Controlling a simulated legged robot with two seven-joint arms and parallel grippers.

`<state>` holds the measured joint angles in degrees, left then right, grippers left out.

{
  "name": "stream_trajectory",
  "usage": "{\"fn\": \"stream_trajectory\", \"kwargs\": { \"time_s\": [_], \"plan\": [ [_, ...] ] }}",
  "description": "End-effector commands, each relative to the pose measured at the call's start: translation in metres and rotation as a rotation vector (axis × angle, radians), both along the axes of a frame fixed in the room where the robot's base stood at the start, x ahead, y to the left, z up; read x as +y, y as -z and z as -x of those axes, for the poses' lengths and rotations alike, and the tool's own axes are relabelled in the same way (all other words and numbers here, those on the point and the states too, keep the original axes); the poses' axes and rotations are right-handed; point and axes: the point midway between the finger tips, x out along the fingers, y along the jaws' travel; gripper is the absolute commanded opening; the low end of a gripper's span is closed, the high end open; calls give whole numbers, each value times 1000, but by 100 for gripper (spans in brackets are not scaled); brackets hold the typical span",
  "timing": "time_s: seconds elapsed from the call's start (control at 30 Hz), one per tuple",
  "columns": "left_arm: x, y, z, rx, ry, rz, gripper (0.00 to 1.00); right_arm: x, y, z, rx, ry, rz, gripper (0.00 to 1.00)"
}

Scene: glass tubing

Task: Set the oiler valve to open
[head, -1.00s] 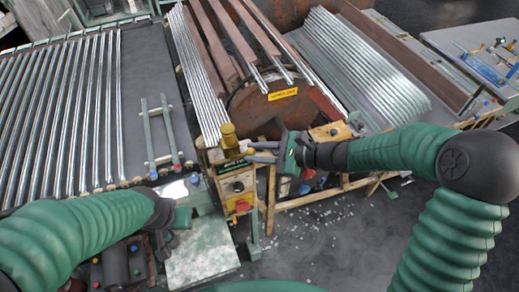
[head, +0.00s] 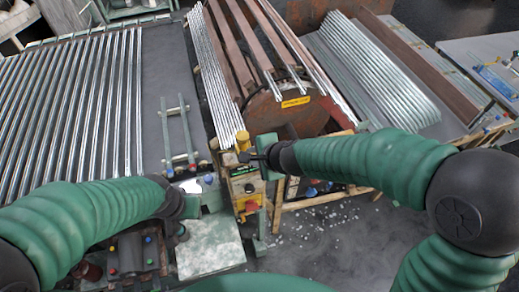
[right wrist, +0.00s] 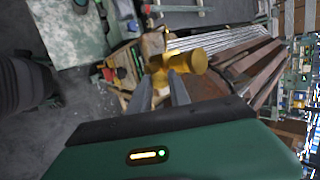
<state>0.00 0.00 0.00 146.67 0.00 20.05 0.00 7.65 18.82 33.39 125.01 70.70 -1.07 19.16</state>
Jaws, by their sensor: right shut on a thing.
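The oiler valve is a brass-yellow fitting (head: 243,141) on top of the control box at the middle of the head view. In the right wrist view its yellow body and rounded knob (right wrist: 196,61) show at the fingertips. My right gripper (head: 256,153) reaches it from the right, its fingers partly hidden in the head view. In the right wrist view the grey fingers (right wrist: 161,78) are shut on the valve. My left gripper (head: 212,196) is low at left centre, near the green machine, and its fingers cannot be made out.
The control box (head: 246,187) carries a red knob (head: 251,206) on yellow just below the valve. Wooden framing is at right. Debris lies on the floor below.

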Motion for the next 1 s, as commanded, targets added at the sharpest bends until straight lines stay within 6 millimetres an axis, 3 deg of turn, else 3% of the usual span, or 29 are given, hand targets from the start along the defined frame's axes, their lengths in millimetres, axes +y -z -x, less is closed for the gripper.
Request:
{"fn": "stream_trajectory", "kwargs": {
  "time_s": [0.23,0.77,0.8,0.93,1.0],
  "plan": [
    [0,-17,0,0,0,0,36,5,4,7,-8,-6,79,0],
    [0,-19,0,0,0,0,36,6,8,8,-13,-5,100,0],
    [0,-19,0,0,0,0,36,6,8,8,-12,-6,100,27],
    [0,-19,0,0,0,0,36,6,7,7,-15,-5,100,44],
    [0,-19,0,0,0,0,36,6,5,6,-18,-3,99,46]
  ]
}}
